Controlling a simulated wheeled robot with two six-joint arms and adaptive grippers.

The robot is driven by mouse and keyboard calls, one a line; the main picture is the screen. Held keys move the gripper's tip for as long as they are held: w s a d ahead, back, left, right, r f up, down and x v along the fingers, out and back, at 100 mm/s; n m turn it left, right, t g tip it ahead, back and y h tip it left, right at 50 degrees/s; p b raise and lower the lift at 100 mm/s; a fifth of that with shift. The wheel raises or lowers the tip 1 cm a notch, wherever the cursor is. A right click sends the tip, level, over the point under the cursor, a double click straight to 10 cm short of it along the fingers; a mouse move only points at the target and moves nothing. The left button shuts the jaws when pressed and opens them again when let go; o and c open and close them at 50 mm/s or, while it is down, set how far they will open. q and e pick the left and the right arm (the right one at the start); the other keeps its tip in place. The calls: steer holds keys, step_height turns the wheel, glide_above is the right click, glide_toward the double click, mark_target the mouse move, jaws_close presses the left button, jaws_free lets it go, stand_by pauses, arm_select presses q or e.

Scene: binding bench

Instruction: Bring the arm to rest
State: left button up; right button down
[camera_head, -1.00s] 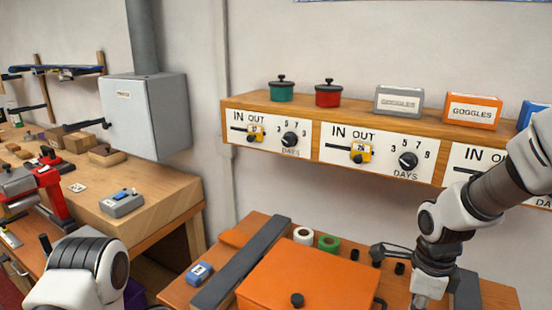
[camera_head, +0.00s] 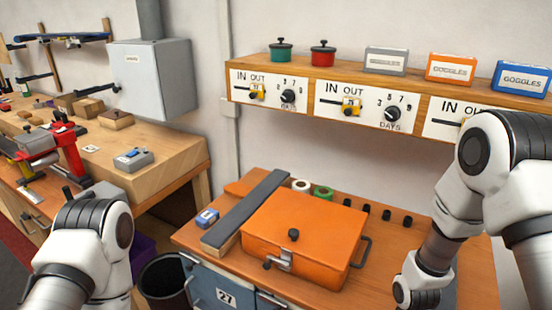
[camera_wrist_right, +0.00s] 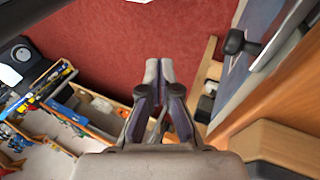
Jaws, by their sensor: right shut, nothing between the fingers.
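My right arm (camera_head: 465,215) comes in at the right in the head view, bent with its wrist low at the bench's right side; its gripper is out of that picture. In the right wrist view my right gripper (camera_wrist_right: 158,72) is shut and empty, its fingertips together over the red floor (camera_wrist_right: 200,30). My left arm (camera_head: 90,245) shows at the lower left in the head view; its gripper is not in view.
An orange box (camera_head: 305,230) with a black knob sits on the bench beside a grey bar (camera_head: 245,210). A dark bin (camera_head: 165,280) stands left of the blue drawers (camera_head: 225,290). In the right wrist view a dark handle (camera_wrist_right: 240,43) is close at right.

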steer(key=s+a+f+n+t, duration=0.1)
steer(key=s+f+n, duration=1.1)
steer(key=s+n, duration=0.15)
steer(key=w+n+t, duration=0.1)
steer(key=w+n, duration=0.1)
steer(key=n, duration=0.1)
steer(key=w+n+t, duration=0.2)
steer(key=n, duration=0.1)
steer(key=w+n+t, duration=0.1)
steer(key=w+n, duration=0.1)
steer(key=n, duration=0.1)
steer(key=shift+f, duration=0.25)
steer(key=shift+s, duration=0.1)
